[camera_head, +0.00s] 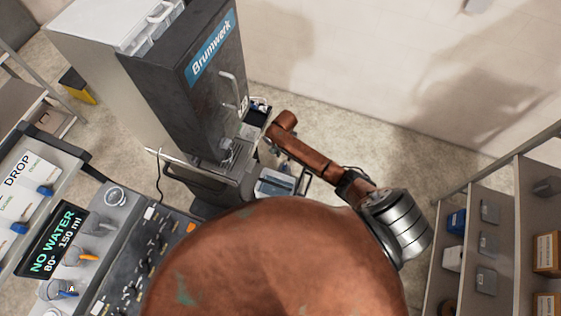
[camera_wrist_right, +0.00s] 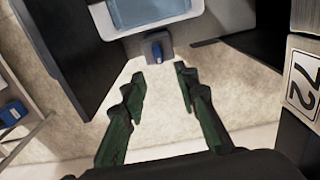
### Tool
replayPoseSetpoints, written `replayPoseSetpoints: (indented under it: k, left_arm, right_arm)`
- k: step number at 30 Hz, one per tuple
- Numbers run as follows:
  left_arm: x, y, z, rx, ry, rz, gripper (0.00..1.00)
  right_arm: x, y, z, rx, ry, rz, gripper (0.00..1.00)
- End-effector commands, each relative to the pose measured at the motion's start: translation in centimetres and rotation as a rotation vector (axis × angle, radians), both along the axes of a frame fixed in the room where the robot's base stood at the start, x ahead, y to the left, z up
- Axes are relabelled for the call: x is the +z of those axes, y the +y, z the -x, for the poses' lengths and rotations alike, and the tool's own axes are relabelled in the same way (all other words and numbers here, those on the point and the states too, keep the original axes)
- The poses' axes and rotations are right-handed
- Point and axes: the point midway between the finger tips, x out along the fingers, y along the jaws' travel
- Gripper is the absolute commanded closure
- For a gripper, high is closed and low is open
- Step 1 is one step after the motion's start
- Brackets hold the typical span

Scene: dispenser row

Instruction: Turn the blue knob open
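My left gripper is not in view.
A dark panel stands left of the fingers and a dark body with a number plate (camera_wrist_right: 303,80) stands right. In the head view, a display (camera_head: 52,240) reads NO WATER, and shelves (camera_head: 500,240) stand at the right. My own arm hides the lower middle.

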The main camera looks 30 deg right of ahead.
Motion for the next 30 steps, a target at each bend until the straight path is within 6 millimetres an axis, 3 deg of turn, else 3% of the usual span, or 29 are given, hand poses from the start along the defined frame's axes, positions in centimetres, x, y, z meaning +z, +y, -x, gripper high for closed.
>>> replayPoseSetpoints:
  k: [3,11,14,21,30]
  left_arm:
    - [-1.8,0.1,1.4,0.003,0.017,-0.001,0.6]
    - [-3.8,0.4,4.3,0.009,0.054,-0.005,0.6]
    - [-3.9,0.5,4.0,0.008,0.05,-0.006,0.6]
    - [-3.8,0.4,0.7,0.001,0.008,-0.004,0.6]
    - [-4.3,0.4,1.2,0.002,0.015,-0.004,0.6]
  right_arm:
    - [-1.7,-0.1,0.1,-0.004,0.002,0.001,0.72]
    - [-3.7,-0.1,0.0,-0.004,0.003,0.001,0.72]
    - [-4.3,-0.1,0.0,-0.004,0.004,0.002,0.72]
    - [-7.7,-0.1,0.1,-0.004,0.005,0.003,0.72]
    - [-11.1,-0.1,0.1,-0.004,0.003,0.001,0.72]
